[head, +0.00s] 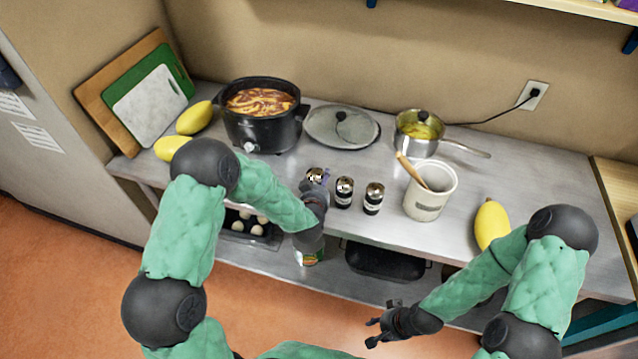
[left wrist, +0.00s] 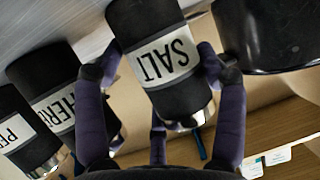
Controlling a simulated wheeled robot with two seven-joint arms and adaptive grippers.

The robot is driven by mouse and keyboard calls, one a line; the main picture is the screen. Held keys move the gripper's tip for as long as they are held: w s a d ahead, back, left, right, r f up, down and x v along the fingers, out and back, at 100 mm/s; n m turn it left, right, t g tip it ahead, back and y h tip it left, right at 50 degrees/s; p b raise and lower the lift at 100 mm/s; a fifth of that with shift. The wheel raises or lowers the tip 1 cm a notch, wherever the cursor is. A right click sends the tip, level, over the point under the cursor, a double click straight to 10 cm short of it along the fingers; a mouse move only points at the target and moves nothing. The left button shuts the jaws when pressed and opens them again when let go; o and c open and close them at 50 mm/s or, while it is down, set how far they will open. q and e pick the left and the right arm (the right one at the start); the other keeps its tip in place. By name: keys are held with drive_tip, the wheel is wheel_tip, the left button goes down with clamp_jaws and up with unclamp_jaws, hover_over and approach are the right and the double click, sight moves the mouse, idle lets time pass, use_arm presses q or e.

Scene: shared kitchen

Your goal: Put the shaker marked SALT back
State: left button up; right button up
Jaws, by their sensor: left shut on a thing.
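The shaker marked SALT (left wrist: 165,62) is black with a white label and a metal top. In the left wrist view it sits between the fingers of my left gripper (left wrist: 160,75), which is shut on it. In the head view the shaker top (head: 316,174) shows just beyond my left gripper (head: 318,186), which hides most of its body; I cannot tell whether its base touches the counter. Two similar shakers stand to its right: one labelled HER... (left wrist: 50,88) and one labelled PE... (left wrist: 18,130). My right gripper (head: 376,331) is open and empty, low in front of the counter.
A black slow cooker (head: 262,138) and glass lid (head: 341,127) lie behind and left on the steel counter (head: 290,180). A utensil crock (head: 428,203), saucepan (head: 418,147) and yellow squash (head: 491,222) are to the right. A lower shelf (head: 300,278) holds a can and trays.

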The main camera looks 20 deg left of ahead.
use_arm(q)
drive_tip(key=shift+r, duration=0.2)
drive_tip(key=shift+f, duration=0.15)
drive_tip(key=shift+f, duration=0.1)
drive_tip(key=o, duration=1.5)
drive_tip(key=shift+c, duration=0.2)
